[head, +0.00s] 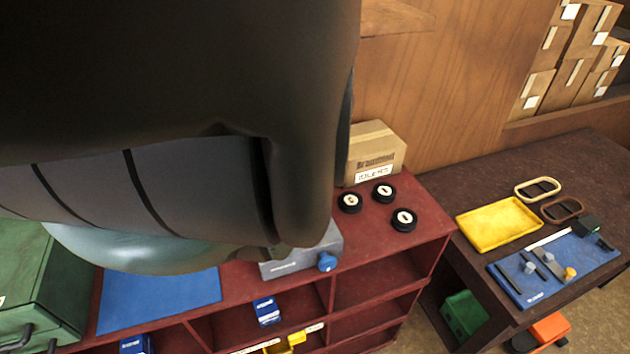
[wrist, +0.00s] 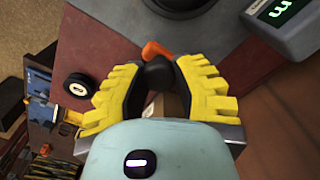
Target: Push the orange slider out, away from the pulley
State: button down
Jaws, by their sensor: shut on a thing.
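My gripper (wrist: 158,74) has yellow ridged fingers and shows in the wrist view. Its fingertips close around a small black rounded piece (wrist: 157,76). An orange part (wrist: 155,50), which looks like the slider, sticks out just beyond the fingertips and touches or nearly touches the black piece. I cannot tell whether the two are joined. A large dark round object (wrist: 172,6), possibly the pulley, is cut off at the top edge, a little beyond the orange part. In the head view my arm hides the gripper and the slider.
A grey device with a lit display (wrist: 285,20) stands at the wrist view's upper right. In the head view, a red shelf (head: 420,205) bears several black wheels (head: 404,219), a cardboard box (head: 374,152) and a grey block with a blue knob (head: 327,261). A yellow tray (head: 500,224) lies right.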

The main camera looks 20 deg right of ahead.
jog(key=c, duration=0.6)
grip_release()
jog(key=shift+c, duration=0.2)
jog(key=shift+d+r, duration=0.1)
jog(key=shift+w+r, duration=0.1)
jog(key=shift+r, duration=3.55)
